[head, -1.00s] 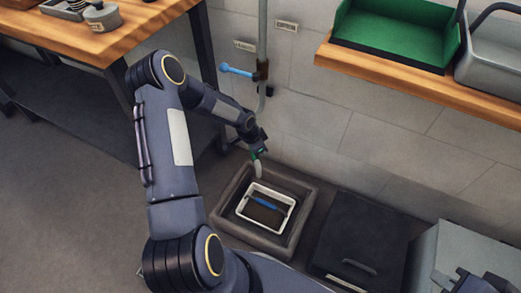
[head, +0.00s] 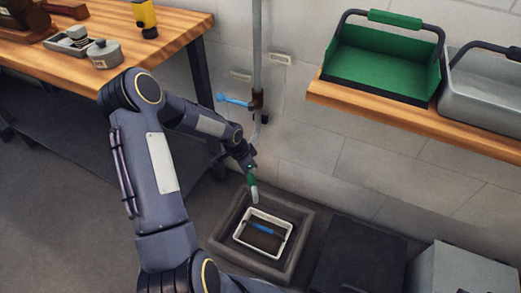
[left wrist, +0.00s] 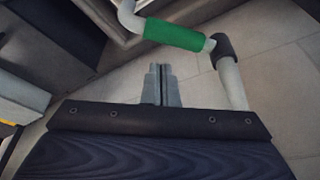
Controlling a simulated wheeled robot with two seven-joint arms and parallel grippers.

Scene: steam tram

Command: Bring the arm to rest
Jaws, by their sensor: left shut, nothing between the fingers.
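My left arm comes in from the lower left of the head view, bends at a high elbow and reaches down towards the wall's foot. Its gripper (head: 250,166) is small there, just above a green-sleeved pale bar (head: 253,187). In the left wrist view the two fingers (left wrist: 160,84) are together with nothing between them. The green-sleeved bar (left wrist: 175,34) crosses just beyond the fingertips, and a gap shows between them. My right gripper is not in view.
A white-rimmed tray (head: 240,236) with a blue object (head: 263,229) sits inside a grey square surround (head: 222,242). A wooden bench (head: 180,32) is at left. A shelf (head: 400,112) at right holds a green carrier (head: 385,72). A blue-handled lever (head: 233,100) is on the wall pipe.

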